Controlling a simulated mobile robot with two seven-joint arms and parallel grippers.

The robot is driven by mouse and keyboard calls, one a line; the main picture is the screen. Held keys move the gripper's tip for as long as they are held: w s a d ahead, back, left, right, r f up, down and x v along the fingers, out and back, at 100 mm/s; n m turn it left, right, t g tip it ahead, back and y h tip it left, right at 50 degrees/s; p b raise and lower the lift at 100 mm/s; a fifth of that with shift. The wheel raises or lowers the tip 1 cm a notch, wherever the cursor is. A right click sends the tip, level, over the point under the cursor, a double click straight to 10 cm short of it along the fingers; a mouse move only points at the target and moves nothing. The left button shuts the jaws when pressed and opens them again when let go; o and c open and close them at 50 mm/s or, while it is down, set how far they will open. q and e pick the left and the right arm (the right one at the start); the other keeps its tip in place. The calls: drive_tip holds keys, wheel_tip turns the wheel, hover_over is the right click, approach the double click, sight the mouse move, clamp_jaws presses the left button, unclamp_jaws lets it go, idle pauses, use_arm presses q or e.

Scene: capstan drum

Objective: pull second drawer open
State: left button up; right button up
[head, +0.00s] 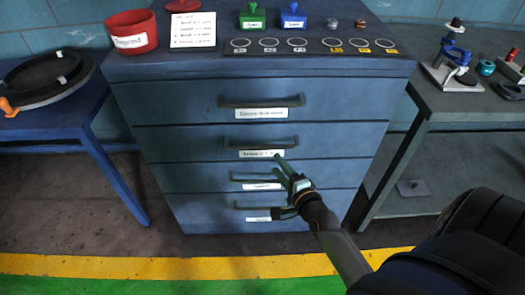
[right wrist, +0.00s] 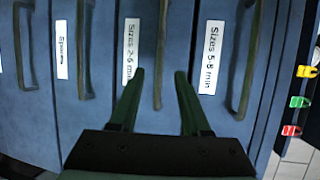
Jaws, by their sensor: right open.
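The blue cabinet (head: 160,150) has drawers stacked one above another, all looking shut. The second drawer from the top has a dark bar handle (head: 261,142) with a white label under it. My right gripper (head: 279,163) is in front of the cabinet, its fingertips just below that handle in the head view. In the right wrist view, the open green fingers (right wrist: 160,75) appear on either side of the second drawer's handle (right wrist: 159,40), with nothing gripped. The remaining distance to the handle is hard to tell. My left gripper is not in view.
The top drawer's handle (head: 261,101) is above, and the third drawer's handle (head: 255,176) is close below, partly behind my gripper. A red bin (head: 132,34), a paper sheet (head: 193,31) and green and blue containers (head: 252,17) stand on top. Side tables flank the cabinet.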

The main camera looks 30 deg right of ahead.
sight(263, 147)
drive_tip(key=b+x, duration=0.2)
drive_tip(key=x, duration=0.9)
drive_tip(key=shift+w, duration=0.15)
clamp_jaws()
idle(1.1)
